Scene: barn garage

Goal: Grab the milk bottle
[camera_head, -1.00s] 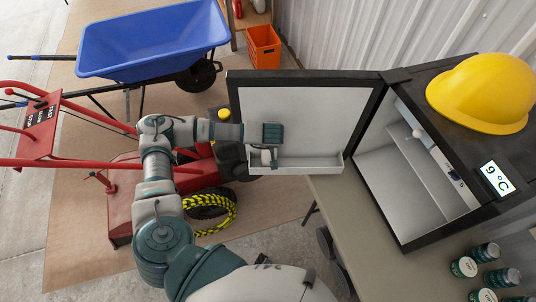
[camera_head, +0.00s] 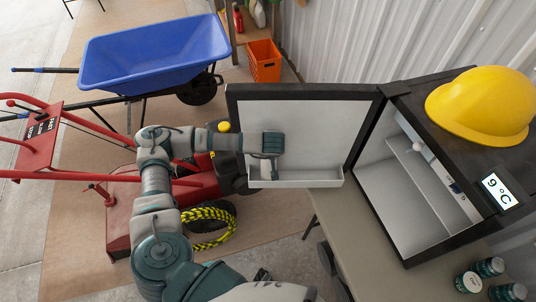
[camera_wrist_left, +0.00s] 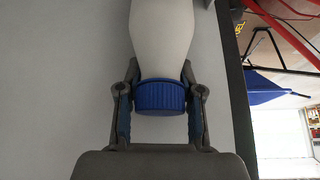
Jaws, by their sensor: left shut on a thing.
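The milk bottle (camera_wrist_left: 165,40) is white with a blue ribbed cap (camera_wrist_left: 160,98). In the left wrist view my left gripper (camera_wrist_left: 160,84) has one finger on each side of the cap and neck, shut on the bottle. In the head view my left gripper (camera_head: 268,160) is in front of the open fridge door (camera_head: 310,125), at its door shelf (camera_head: 310,180). A small white part of the bottle (camera_head: 266,170) shows below the fingers, at the shelf; I cannot tell whether it touches the shelf. My right gripper is not in view.
The open fridge (camera_head: 400,215) stands on a table (camera_head: 345,225), with a yellow hard hat (camera_head: 480,100) on top. Several cans (camera_head: 467,282) stand at the lower right. A red machine (camera_head: 118,205), blue wheelbarrow (camera_head: 150,50) and orange crate (camera_head: 264,62) are at the left and back.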

